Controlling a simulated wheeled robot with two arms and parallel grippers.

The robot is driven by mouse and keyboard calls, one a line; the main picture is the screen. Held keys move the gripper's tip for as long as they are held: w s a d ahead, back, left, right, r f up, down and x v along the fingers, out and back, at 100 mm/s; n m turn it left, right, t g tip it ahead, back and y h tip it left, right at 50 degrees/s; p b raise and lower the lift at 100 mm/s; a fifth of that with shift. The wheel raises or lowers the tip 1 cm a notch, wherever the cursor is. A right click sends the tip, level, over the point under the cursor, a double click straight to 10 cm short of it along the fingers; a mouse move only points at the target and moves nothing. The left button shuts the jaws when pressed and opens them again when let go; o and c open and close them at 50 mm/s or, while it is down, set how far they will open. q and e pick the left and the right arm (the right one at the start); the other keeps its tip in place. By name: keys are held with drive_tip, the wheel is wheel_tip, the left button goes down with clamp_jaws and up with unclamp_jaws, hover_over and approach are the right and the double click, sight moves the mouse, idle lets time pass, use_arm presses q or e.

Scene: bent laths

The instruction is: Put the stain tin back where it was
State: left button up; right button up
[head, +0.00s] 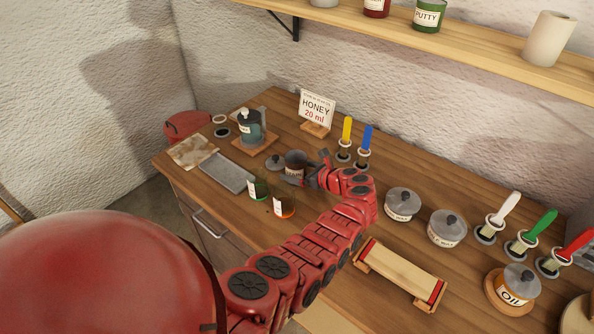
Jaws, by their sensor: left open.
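A small tin (295,158) with a label too small to read stands on the wooden bench, left of centre in the head view. It may be the stain tin; its lower part is hidden by my gripper. My left gripper (307,171) is open, its fingers at the near right side of this tin. I cannot tell whether they touch it. A grey knobbed lid (275,163) lies on the bench just left of the tin. My right gripper is not in view.
Lidded tins (402,205), brushes and a lath frame (400,275) fill the right.

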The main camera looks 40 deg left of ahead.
use_arm(q)
drive_tip(key=shift+r, duration=0.15)
drive_tip(key=v, duration=1.1)
drive_tip(key=shift+b, duration=0.35)
drive_tip(key=shift+s+d, duration=0.1)
drive_tip(key=shift+d, duration=0.4)
drive_tip(key=shift+r, duration=0.1)
